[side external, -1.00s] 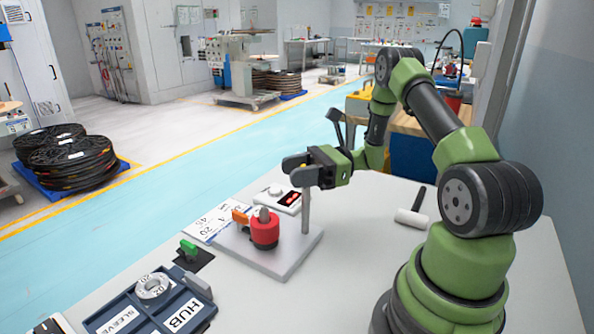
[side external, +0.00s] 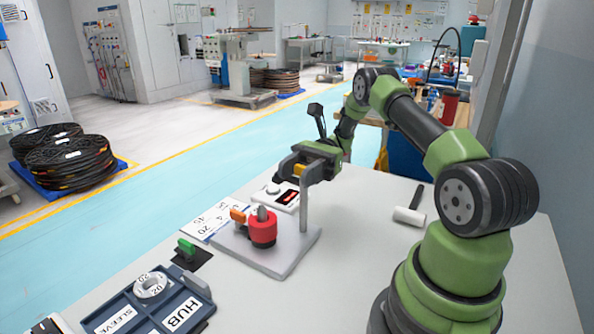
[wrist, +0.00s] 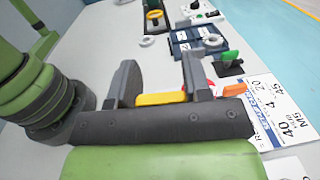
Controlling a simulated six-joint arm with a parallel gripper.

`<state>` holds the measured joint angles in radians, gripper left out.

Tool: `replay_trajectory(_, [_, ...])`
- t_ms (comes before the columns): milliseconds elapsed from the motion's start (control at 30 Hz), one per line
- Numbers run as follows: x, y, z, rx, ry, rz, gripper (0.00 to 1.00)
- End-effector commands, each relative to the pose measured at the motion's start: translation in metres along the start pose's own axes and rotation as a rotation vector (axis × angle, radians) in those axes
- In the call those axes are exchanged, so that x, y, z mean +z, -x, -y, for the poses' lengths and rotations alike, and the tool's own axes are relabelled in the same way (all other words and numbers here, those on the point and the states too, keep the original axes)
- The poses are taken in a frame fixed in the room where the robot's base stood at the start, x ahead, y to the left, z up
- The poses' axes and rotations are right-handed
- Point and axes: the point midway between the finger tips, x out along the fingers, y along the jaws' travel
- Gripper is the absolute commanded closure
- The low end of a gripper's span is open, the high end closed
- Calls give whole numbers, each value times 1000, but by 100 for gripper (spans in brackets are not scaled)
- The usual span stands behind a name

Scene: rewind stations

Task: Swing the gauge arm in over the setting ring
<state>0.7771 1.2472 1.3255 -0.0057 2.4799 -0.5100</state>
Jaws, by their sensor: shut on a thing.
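My gripper (side external: 308,160) is at the top of a grey upright post (side external: 304,208) on a pale base plate (side external: 272,262). In the wrist view, its two dark fingers (wrist: 160,88) are shut on a yellow bar (wrist: 160,99), which looks like part of the gauge arm. How the bar joins the post is hidden by the fingers. On the plate, left of the post, stands a red round piece (side external: 263,232) with a grey pin and an orange part (side external: 237,215) beside it. A pale ring (side external: 150,286) lies in the blue tray; I cannot tell which is the setting ring.
The blue tray (side external: 172,322) with HUB and SLEEVE labels lies at front left. A green-handled fixture (side external: 187,248), a number card (side external: 208,222) and a small box with a red display (side external: 288,199) stand near the plate. A white-headed mallet (side external: 411,215) lies to the right.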

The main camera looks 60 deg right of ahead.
Motion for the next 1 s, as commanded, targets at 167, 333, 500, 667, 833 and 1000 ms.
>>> replay_trajectory(167, [0,-1,-1,60,1,2,98])
replay_trajectory(333, [1,-1,-1,83,2,2,98])
replay_trajectory(500, [1,-1,-1,87,1,3,98])
replay_trajectory(667, [1,-1,-1,87,0,4,98])
replay_trajectory(833, [1,-1,-1,86,0,3,30])
replay_trajectory(1000, [0,-1,-2,86,1,2,30])
